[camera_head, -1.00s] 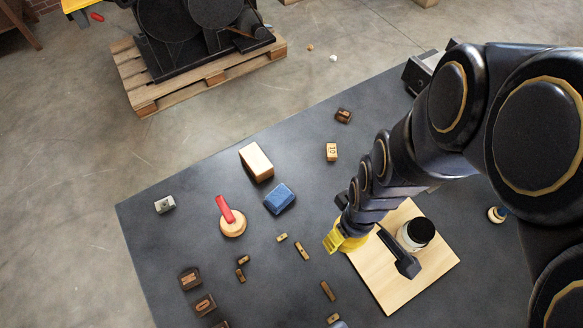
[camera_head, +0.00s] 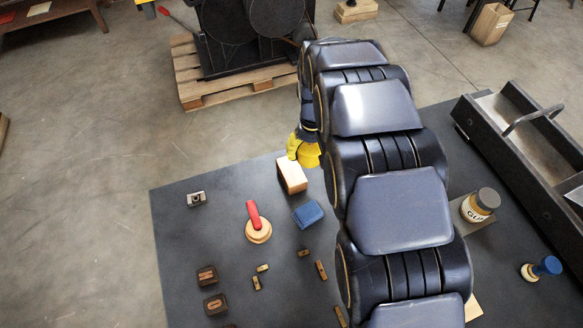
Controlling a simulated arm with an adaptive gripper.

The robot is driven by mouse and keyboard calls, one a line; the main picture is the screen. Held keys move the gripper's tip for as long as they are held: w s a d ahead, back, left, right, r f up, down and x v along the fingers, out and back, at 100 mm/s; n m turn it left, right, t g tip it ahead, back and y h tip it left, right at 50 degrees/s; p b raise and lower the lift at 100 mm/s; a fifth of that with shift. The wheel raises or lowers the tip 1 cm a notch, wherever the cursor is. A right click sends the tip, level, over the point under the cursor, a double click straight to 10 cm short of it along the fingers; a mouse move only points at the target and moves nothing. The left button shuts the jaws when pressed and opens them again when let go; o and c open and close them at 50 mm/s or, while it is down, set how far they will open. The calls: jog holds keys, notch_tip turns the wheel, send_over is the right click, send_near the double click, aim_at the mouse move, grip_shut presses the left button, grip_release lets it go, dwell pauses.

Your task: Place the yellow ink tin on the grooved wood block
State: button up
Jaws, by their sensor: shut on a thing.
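The yellow ink tin (camera_head: 303,151) shows as a bright yellow shape at the end of my arm, partly hidden by it. My gripper (camera_head: 305,142) is shut on it; the fingers are hard to make out. The tin is just beyond and slightly right of a pale wood block (camera_head: 291,176), overlapping its far edge in the picture. I cannot tell whether they touch. The block stands on the dark tabletop, and no groove can be made out on it from here.
A blue block (camera_head: 308,214) and a round wooden piece with a red handle (camera_head: 256,228) stand nearby. Small wood and brass pieces lie in front. A glue jar (camera_head: 480,205) and a dark tray (camera_head: 525,140) are at the right. My arm hides the table's middle.

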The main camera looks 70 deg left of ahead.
aim_at(292, 170)
jog(key=s+a, duration=0.1)
jog(key=s+a+f, duration=0.1)
jog(key=s+a, duration=0.1)
jog(key=shift+a, duration=0.15)
jog(key=shift+w+f, duration=0.1)
jog(key=shift+f, duration=3.45)
jog(key=shift+f, duration=0.2)
jog(key=o, duration=1.2)
notch_tip(292, 170, up, 12)
jog(key=shift+r, duration=0.15)
